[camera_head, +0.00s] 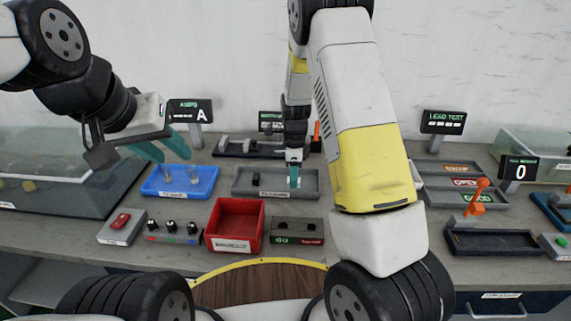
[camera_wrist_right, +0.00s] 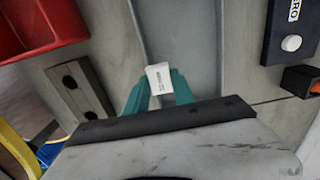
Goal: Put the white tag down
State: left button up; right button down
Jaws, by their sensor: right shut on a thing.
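The white tag (camera_wrist_right: 159,78) is a small white piece with dark print, gripped between the teal fingertips of my right gripper (camera_wrist_right: 158,92) in the right wrist view. In the head view my right gripper (camera_head: 294,178) points down over the grey tray (camera_head: 248,181). The tag is too small there to make out clearly, and I cannot tell whether it touches the tray floor. In the wrist view the grey tray (camera_wrist_right: 185,30) lies behind the tag. My left gripper (camera_head: 162,148) has its teal fingers apart, empty, above and behind the blue tray.
The blue tray (camera_head: 152,192) holds some small metallic parts. A red bin (camera_head: 262,225) and a dark two-knob box (camera_head: 297,241) stand in front of the grey tray. Labelled trays (camera_head: 452,182) are to the right. A long dark fixture (camera_head: 232,153) stands behind.

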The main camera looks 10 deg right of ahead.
jog(key=w, duration=0.4)
jog(key=shift+w+d+f, duration=0.25)
jog(key=shift+w+d, duration=0.05)
jog(key=shift+d, duration=0.1)
jog(key=shift+f, duration=1.7)
jog(key=c, duration=1.1)
grip_release()
jog(key=shift+f, duration=0.15)
jog(key=shift+o, duration=0.2)
